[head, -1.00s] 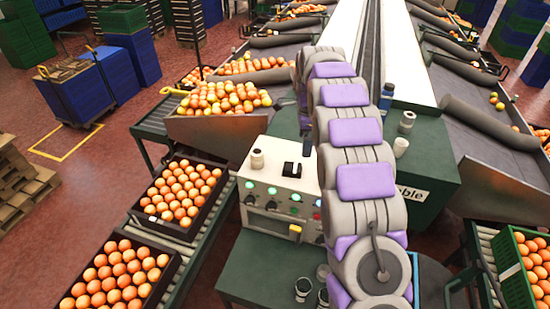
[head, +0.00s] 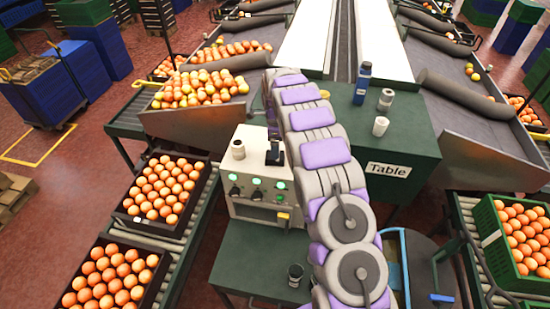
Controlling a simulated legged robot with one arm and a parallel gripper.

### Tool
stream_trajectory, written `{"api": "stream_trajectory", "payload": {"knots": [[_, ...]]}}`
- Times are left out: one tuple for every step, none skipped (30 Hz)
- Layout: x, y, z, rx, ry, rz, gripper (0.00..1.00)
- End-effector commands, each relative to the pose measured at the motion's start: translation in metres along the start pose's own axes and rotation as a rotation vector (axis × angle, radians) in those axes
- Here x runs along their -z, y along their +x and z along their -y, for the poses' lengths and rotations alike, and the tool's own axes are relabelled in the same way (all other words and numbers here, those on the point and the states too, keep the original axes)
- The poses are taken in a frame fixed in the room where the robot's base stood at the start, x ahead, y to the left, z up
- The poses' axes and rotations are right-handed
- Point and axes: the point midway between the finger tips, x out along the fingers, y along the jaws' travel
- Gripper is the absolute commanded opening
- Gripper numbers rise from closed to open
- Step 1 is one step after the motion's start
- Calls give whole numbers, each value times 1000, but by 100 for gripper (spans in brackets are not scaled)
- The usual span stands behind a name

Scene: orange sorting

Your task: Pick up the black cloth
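I cannot make out a black cloth for certain. A small black item (head: 275,152) stands on top of the pale control box, just left of my arm; its shape looks stiff rather than like cloth. A dark patch (head: 442,272) shows by the blue-rimmed container at the lower right, too unclear to name. My grey and purple arm rises through the middle of the view and bends away over the green table. My gripper is hidden beyond the arm's far end.
The control box (head: 256,190) has lit green buttons. The green table (head: 410,150) right of my arm holds a blue bottle (head: 362,84), a grey jar (head: 385,100) and a white cup (head: 380,126). Orange-filled crates (head: 163,238) stand at left, and a green crate (head: 487,233) at right.

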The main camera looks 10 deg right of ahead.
Motion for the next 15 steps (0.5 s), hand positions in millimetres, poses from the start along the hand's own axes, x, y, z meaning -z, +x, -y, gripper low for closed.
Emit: {"api": "stream_trajectory", "payload": {"knots": [[-1,6,-1,-2,-1,-1,92],[-1,8,-1,-2,-1,-1,92],[-1,10,-1,-1,-1,-1,92],[-2,10,-1,0,-1,-1,92],[-2,11,-1,1,-1,-1,92],[-2,13,0,1,-2,-1,92],[-2,14,-1,1,-2,-1,92],[-2,16,0,1,-2,-1,92],[-2,19,0,1,-2,-1,92],[-2,22,-1,1,-2,-1,92],[-2,25,-1,1,-2,-1,92],[-2,31,-1,0,-2,-1,92],[-2,35,-1,0,-1,-1,92],[-1,40,-1,-1,-1,-1,92],[-1,46,-1,-3,0,-1,92]]}}
